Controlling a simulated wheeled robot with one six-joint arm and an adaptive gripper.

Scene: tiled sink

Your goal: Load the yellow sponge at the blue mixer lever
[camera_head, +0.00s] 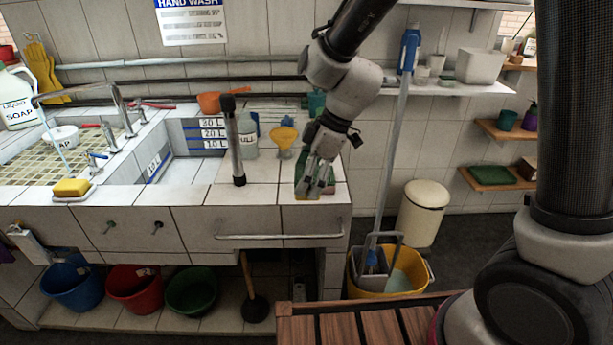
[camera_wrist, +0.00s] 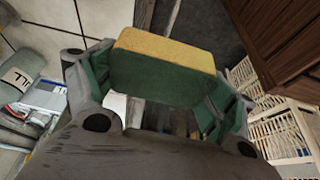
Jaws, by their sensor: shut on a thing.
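My gripper (camera_head: 317,186) is over the right end of the tiled counter. In the wrist view it is shut on a block-shaped sponge (camera_wrist: 165,65), yellow on one broad face and green on the side, between its green finger pads. In the head view the fingers mostly hide this sponge.
A blue-topped mop (camera_head: 400,110) leans in a yellow bucket (camera_head: 408,275) at the right.

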